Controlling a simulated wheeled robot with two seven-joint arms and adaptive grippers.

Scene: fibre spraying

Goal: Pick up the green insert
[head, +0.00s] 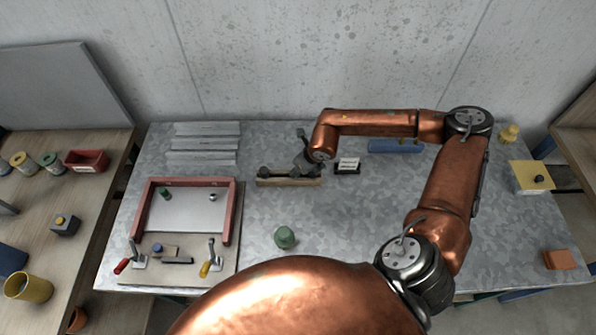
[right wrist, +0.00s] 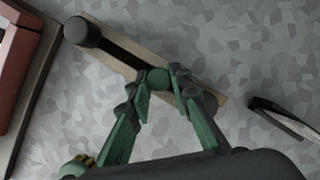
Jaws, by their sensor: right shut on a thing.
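The green insert (right wrist: 158,79) shows in the right wrist view as a small round green top over the groove of a wooden block (head: 290,183). My right gripper (right wrist: 160,80) has its fingertips closed on either side of it, shut on the insert. In the head view my right gripper (head: 307,163) is over the block, and the insert is hidden there. I cannot tell whether the insert is lifted or still rests in the block. My left gripper is not in view.
A dark round knob (right wrist: 82,32) sits at the block's left end. A dark stand with a white card (head: 347,165) is right of the block. A green cap (head: 285,237) stands in front. A red-framed fixture (head: 232,215) is at left. The table's right middle is partly covered by my arm.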

